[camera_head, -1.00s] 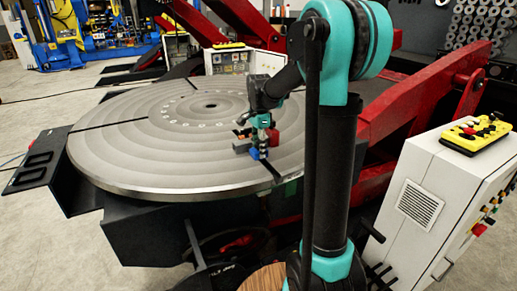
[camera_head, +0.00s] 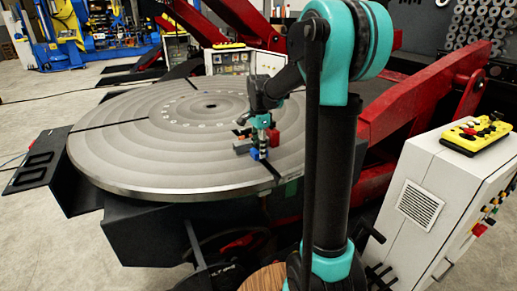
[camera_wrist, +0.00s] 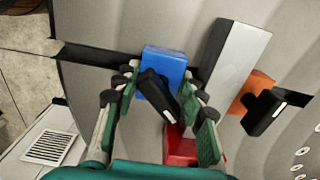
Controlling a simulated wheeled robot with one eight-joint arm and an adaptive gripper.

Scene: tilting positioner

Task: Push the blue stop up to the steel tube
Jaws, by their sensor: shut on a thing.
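The blue stop (camera_wrist: 164,62) is a blue block with a black handle (camera_wrist: 158,92). It sits on the round grey table at a dark slot. My gripper (camera_wrist: 160,78) is shut on it, with one green-and-black finger on each side. The steel tube (camera_wrist: 238,52) is a grey, square-sided piece lying on the table to the right in the wrist view. A narrow gap shows between stop and tube there. In the head view the blue stop (camera_head: 254,154) and the steel tube (camera_head: 242,146) are small and partly covered by my gripper (camera_head: 261,148).
A red block (camera_wrist: 180,146) stands near my fingers. An orange block (camera_wrist: 258,92) with a black handle is on the tube's far side. The round table (camera_head: 130,165) is mostly bare. A white control cabinet (camera_head: 420,210) stands at the right.

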